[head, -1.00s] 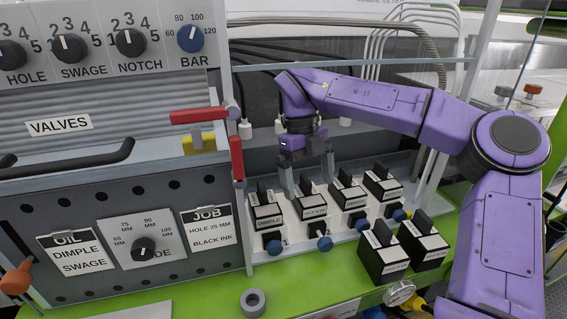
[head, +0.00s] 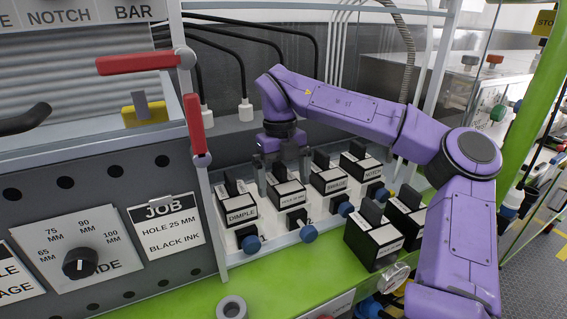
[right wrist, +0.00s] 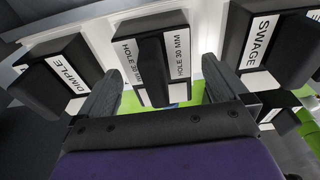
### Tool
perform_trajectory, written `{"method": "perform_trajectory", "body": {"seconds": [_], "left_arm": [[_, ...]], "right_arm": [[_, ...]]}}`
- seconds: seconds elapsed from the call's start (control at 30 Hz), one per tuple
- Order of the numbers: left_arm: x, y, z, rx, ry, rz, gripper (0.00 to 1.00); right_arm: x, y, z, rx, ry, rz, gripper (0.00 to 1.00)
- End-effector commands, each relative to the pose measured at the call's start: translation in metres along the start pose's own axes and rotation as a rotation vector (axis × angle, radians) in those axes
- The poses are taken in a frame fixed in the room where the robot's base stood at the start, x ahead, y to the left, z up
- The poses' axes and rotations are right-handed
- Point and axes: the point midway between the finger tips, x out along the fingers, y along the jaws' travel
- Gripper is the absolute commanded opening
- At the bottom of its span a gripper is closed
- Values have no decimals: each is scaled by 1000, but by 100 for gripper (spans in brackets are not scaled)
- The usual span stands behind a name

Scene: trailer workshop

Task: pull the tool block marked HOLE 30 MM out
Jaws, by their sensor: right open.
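The tool block marked HOLE 30 MM (right wrist: 152,55) is black with white labels on either side of its upright black grip. In the head view the same block (head: 290,197) sits in the pale rack, second from the left, between the DIMPLE and SWAGE blocks. My right gripper (right wrist: 163,75) is open, with one finger on each side of the block and a gap visible on both sides. In the head view my right gripper (head: 284,178) points down at the block from above. My left gripper is not in view.
The DIMPLE block (head: 240,211), SWAGE block (head: 331,183) and NOTCH block (head: 362,170) stand close by in the rack, with blue knobs in front. Two loose black blocks (head: 373,240) stand on the green bench. A grey ring (head: 231,308) lies at the front. Red-handled levers (head: 194,124) stand left.

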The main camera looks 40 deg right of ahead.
Motion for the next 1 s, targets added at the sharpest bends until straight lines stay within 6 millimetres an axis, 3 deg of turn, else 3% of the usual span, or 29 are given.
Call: {"method": "perform_trajectory", "body": {"seconds": [0.27,0.5,0.6,0.63,0.67,0.73,1.0], "left_arm": [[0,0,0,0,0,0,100],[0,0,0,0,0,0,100],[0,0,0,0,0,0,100],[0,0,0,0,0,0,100],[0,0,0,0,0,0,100],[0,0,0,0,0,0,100],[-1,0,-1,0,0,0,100]], "right_arm": [[3,-1,0,1,-1,0,100],[3,-1,-1,1,0,0,25],[3,-1,-1,2,1,0,0],[4,-1,-1,2,1,0,0],[4,-1,-1,2,1,0,60],[4,-1,-1,2,2,0,37],[1,-1,-1,1,-1,2,36]]}}
